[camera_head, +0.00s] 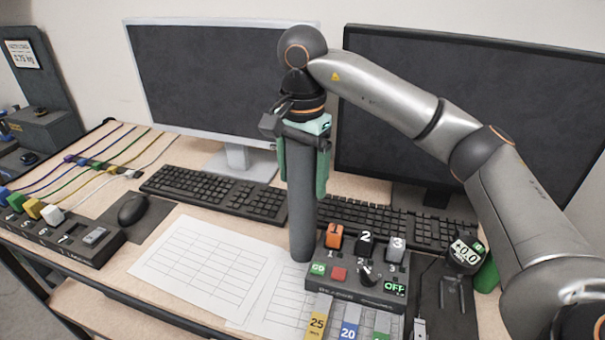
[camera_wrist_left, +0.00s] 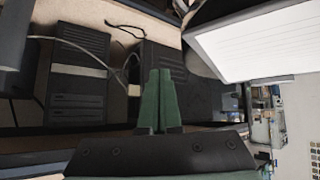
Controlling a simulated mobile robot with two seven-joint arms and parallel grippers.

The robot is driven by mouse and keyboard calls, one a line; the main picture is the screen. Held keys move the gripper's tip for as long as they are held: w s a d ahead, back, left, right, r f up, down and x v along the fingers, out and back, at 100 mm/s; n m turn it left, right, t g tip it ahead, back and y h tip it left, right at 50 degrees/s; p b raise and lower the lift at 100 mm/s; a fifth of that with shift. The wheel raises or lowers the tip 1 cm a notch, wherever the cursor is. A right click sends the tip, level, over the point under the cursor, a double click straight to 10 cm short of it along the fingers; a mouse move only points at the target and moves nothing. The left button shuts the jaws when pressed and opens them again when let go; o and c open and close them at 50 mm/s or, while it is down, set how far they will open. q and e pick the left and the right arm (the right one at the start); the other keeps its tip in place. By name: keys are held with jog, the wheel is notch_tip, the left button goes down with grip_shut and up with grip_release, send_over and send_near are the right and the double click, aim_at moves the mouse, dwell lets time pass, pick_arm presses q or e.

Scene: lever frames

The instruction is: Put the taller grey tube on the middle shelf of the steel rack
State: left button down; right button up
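One grey tube (camera_head: 302,222) stands upright in the head view, its foot at the papers just left of the control box. My right gripper (camera_head: 304,188) points down over it, its green fingers on either side and against the tube's upper part. The tube's top is hidden by the gripper. I cannot tell whether its foot touches the desk. My left gripper (camera_wrist_left: 160,78) shows only in the left wrist view, its green fingers together with nothing seen between them. No second grey tube and no steel rack can be made out.
The control box (camera_head: 357,275) with switches stands close right of the tube. Two monitors (camera_head: 225,75) and keyboards (camera_head: 215,190) are behind. Papers (camera_head: 200,262), a mouse (camera_head: 133,208) and a cable block (camera_head: 75,240) lie left. A gauge (camera_head: 465,252) is at right.

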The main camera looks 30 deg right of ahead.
jog(key=shift+o, duration=0.8)
